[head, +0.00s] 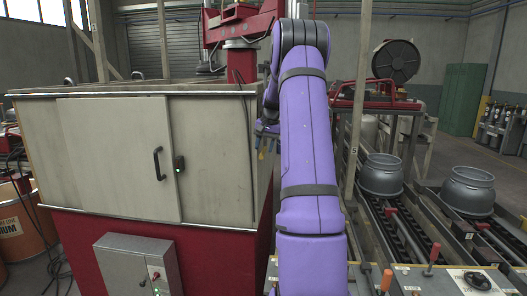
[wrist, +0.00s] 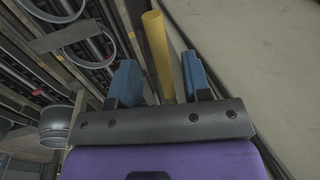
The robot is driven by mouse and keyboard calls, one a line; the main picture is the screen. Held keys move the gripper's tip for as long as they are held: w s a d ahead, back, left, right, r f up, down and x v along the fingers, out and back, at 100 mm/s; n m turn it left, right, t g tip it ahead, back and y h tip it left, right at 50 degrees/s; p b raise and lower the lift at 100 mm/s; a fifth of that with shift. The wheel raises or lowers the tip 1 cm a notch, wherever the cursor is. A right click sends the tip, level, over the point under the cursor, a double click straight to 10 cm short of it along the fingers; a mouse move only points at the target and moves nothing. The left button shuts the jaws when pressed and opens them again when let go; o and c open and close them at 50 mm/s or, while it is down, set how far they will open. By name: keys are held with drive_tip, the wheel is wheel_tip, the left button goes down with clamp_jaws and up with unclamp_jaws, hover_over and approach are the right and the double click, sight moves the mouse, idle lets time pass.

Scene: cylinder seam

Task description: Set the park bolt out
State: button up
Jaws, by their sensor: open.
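My gripper (wrist: 160,74) is open, its two blue fingers apart in the wrist view. A yellow bar (wrist: 156,35) shows between and beyond the fingers; I cannot tell its distance, and the fingers do not visibly touch it. In the head view my gripper (head: 267,131) is partly hidden behind my purple arm, beside the right edge of the cabinet. I cannot tell which part is the park bolt. Levers with orange knobs (head: 387,279) and (head: 433,254) and a red-handled lever (head: 391,212) stand on the conveyor frames at the right.
A pale cabinet (head: 115,150) with a sliding door and red base fills the left. A grey control box (head: 138,264) stands before it. Grey metal collars (head: 380,176) and (head: 468,190) sit on the right-hand conveyors. A thin post (head: 357,110) stands right of my arm.

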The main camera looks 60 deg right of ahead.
drive_tip(key=shift+w+a+f, duration=0.1)
drive_tip(key=shift+w+f, duration=0.1)
drive_tip(key=shift+f, duration=0.75)
clamp_jaws()
wheel_tip(320, 180, down, 8)
drive_tip(key=shift+r, duration=0.25)
drive_tip(key=shift+s, duration=0.1)
unclamp_jaws()
drive_tip(key=shift+f, duration=0.1)
drive_tip(key=shift+r, duration=0.25)
wheel_tip(320, 180, up, 10)
drive_tip(key=s+d, duration=0.1)
drive_tip(key=shift+s+r, duration=0.15)
drive_tip(key=shift+s, duration=0.2)
